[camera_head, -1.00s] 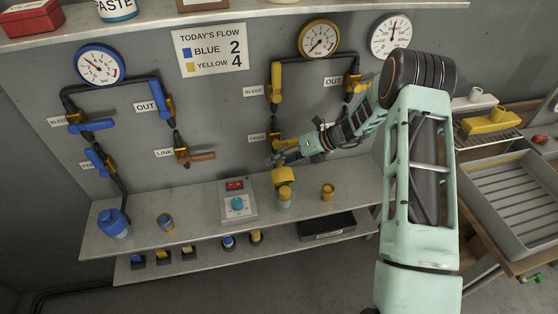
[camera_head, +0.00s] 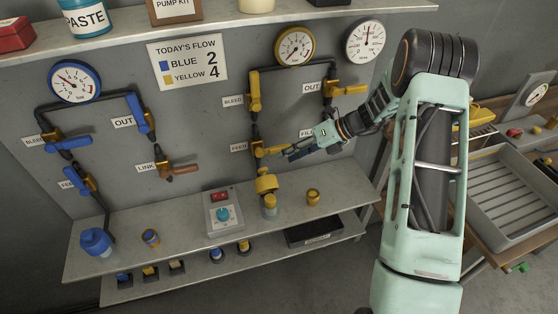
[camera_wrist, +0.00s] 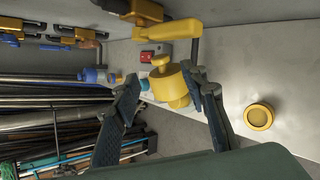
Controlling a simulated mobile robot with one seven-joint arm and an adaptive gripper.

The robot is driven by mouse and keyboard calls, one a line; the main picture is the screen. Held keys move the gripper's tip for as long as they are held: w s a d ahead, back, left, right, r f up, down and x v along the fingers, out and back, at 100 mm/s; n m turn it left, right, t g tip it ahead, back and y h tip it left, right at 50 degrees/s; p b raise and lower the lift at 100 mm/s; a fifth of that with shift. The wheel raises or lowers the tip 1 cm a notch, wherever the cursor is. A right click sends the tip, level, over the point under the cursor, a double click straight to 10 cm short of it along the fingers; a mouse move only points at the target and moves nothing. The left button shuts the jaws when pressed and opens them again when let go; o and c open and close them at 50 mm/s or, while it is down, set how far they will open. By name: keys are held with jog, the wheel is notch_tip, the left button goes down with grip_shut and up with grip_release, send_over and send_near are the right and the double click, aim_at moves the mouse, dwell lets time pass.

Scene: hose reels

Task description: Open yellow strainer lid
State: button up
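The yellow strainer (camera_head: 266,184) stands at the bench's back edge under the feed valve, its lid upright and seated as far as I can see. In the wrist view the yellow strainer (camera_wrist: 172,86) and its top knob (camera_wrist: 160,63) show between and beyond my fingers. My gripper (camera_head: 291,153) is right of and above the strainer in the head view, close to the yellow feed handle (camera_head: 270,150). In the wrist view my gripper (camera_wrist: 163,78) is open, its fingers spread and empty. Contact with the strainer cannot be made out.
A yellow cup (camera_head: 313,197) stands on the bench (camera_head: 180,225), right of the strainer. A control box (camera_head: 223,211) with a red switch stands to its left. Yellow pipework and handles are close above. A blue strainer (camera_head: 95,241) is at the far left.

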jog(key=shift+d+r, duration=0.15)
jog(key=shift+d, duration=0.1)
